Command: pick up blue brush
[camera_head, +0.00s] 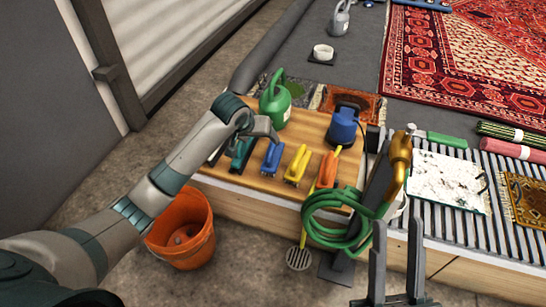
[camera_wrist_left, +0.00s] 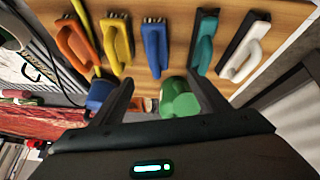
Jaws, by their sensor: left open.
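The blue brush (camera_head: 271,158) lies on the wooden board between a teal brush (camera_head: 241,154) and a yellow brush (camera_head: 298,166). In the left wrist view the blue brush (camera_wrist_left: 155,44) lies ahead of the fingertips, roughly centred between them, apart from both. My left gripper (camera_head: 262,131) is open and empty, above the board just behind the blue and teal brushes; its fingers frame the gap in the left wrist view (camera_wrist_left: 161,80). My right gripper (camera_head: 397,240) is at the bottom right, fingers spread and empty, far from the brush.
An orange brush (camera_head: 328,170) and a white brush (camera_wrist_left: 240,59) flank the row. A coiled green hose (camera_head: 337,236) hangs at the front right. An orange bucket (camera_head: 186,240) stands on the floor.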

